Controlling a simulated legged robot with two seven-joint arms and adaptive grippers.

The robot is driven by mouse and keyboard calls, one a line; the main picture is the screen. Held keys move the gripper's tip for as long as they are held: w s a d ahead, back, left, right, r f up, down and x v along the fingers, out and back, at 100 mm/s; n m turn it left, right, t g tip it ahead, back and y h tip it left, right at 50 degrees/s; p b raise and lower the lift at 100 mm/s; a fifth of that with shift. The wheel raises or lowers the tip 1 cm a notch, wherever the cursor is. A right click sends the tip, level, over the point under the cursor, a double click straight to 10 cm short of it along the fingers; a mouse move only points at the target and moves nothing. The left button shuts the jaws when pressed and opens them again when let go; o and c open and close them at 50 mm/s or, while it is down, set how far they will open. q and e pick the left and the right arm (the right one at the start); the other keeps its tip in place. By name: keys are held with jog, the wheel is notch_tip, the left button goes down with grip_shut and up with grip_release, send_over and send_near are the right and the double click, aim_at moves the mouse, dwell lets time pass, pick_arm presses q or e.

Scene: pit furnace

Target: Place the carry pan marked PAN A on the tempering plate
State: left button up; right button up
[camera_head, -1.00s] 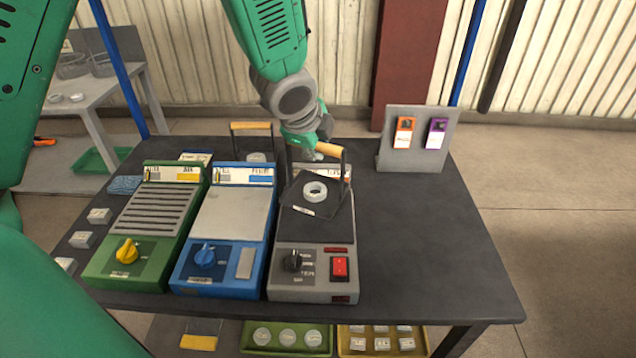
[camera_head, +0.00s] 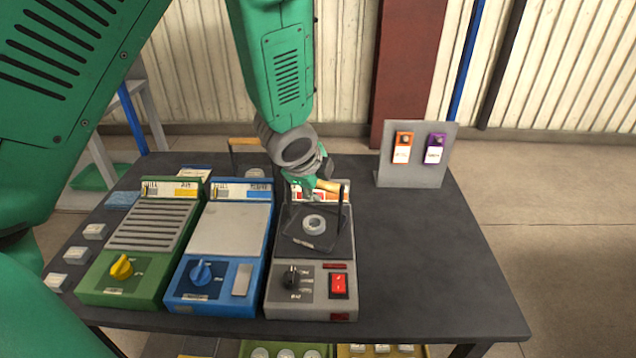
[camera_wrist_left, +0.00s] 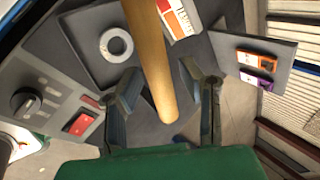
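A dark square pan (camera_head: 300,240) with a pale ring (camera_head: 314,223) on it rests turned askew on the dark top plate of the grey unit (camera_head: 283,260). Its small label is too small to read. A black upright carries its wooden handle (camera_head: 332,187). My left gripper (camera_head: 314,188) is at the handle. In the left wrist view, its two fingers (camera_wrist_left: 163,98) stand apart on either side of the wooden handle (camera_wrist_left: 150,55), with gaps showing. The ring (camera_wrist_left: 116,45) and pan also show there. My right gripper is not in view.
A blue unit (camera_head: 228,230) and a green ribbed unit (camera_head: 152,224) stand left of the grey one. Another wooden handle (camera_head: 243,141) stands behind the blue unit. A grey stand (camera_head: 412,172) with orange and purple tags is at back right. The table's right side is clear.

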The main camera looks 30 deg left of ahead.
pick_arm(q)
jog(key=shift+d, duration=0.1)
jog(key=shift+r, duration=0.25)
jog(key=p+v, duration=0.2)
jog(key=v, duration=0.9)
jog(key=shift+s+r, duration=0.25)
jog(key=shift+s, duration=0.05)
